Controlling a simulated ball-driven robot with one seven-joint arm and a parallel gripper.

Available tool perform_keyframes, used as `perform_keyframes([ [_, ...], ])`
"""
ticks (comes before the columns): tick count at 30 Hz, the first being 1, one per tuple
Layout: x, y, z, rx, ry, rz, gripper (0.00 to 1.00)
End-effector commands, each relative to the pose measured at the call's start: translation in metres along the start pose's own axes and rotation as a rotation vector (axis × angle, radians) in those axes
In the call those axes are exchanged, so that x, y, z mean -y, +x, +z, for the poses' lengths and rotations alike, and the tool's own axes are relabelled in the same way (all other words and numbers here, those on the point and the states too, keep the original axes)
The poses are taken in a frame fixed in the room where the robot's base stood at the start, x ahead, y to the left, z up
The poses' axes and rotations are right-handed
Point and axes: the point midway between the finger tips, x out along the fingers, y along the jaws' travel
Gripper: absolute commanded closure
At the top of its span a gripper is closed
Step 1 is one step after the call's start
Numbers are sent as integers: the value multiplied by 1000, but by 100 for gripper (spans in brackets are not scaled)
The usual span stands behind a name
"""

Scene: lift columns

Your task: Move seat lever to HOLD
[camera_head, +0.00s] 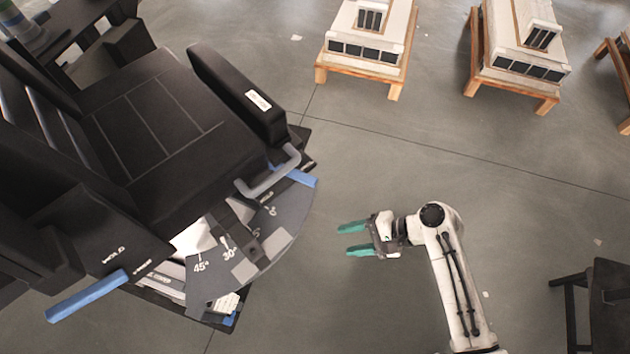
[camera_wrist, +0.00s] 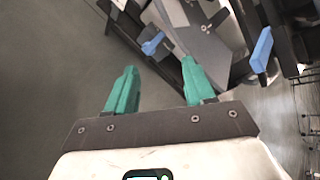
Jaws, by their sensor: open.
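The black seat (camera_head: 155,115) is at the left of the head view. A blue bar-shaped lever (camera_head: 88,296) juts out from its side panel, just below the printed word HOLD (camera_head: 113,255). A second small label (camera_head: 143,266) is beside that word, too small to read surely. My gripper (camera_head: 345,239) has green fingers, is open and empty, and is above the floor right of the seat, well apart from the lever. The wrist view shows the fingers (camera_wrist: 158,78) spread, with two blue parts beyond, one at the right (camera_wrist: 262,48) and one near the middle (camera_wrist: 152,44); I cannot tell which is the lever.
A grey angle dial (camera_head: 262,240) with degree marks and a grey handle (camera_head: 270,176) stick out from the seat towards my gripper. White models on wooden stands (camera_head: 365,45) are at the back. A dark stool (camera_head: 608,300) is at lower right. The floor around my gripper is clear.

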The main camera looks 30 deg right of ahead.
Motion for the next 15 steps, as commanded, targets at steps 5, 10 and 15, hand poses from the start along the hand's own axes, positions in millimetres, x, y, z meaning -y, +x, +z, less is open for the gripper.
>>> perform_keyframes([
  [5, 41, 4, -23, 164, 466, -317, 47],
  [10, 71, -9, -41, 315, 772, -522, 47],
  [15, 83, -16, -49, 388, 890, -600, 47],
])
